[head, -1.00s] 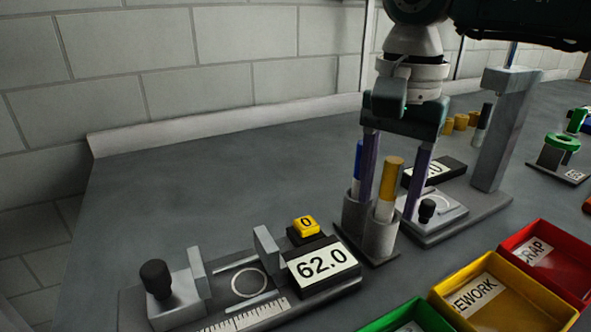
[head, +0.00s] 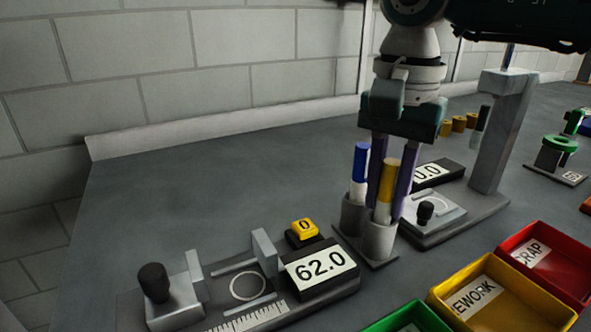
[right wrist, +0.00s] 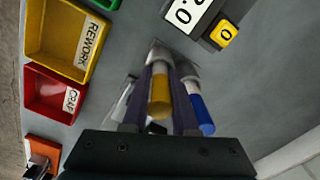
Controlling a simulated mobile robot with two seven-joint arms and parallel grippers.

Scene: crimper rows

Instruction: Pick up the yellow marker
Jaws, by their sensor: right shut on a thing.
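The yellow marker (head: 388,180), with a yellow cap and a white body, stands upright in a grey holder cup (head: 378,239). My right gripper (head: 388,200) is shut on it, one finger on each side. In the right wrist view the yellow marker (right wrist: 160,95) sits between the two fingers (right wrist: 160,100). A blue marker (head: 360,165) stands in the cup beside it, and also shows in the right wrist view (right wrist: 200,112). The lower end of the yellow marker is hidden in the cup. My left gripper is not in view.
A measuring fixture (head: 320,264) reading 62.0 is at the front left. Yellow (head: 450,312) and red (head: 560,282) bins stand at the front right. A grey post (head: 500,135) rises just right of my gripper. The bench's left back is clear.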

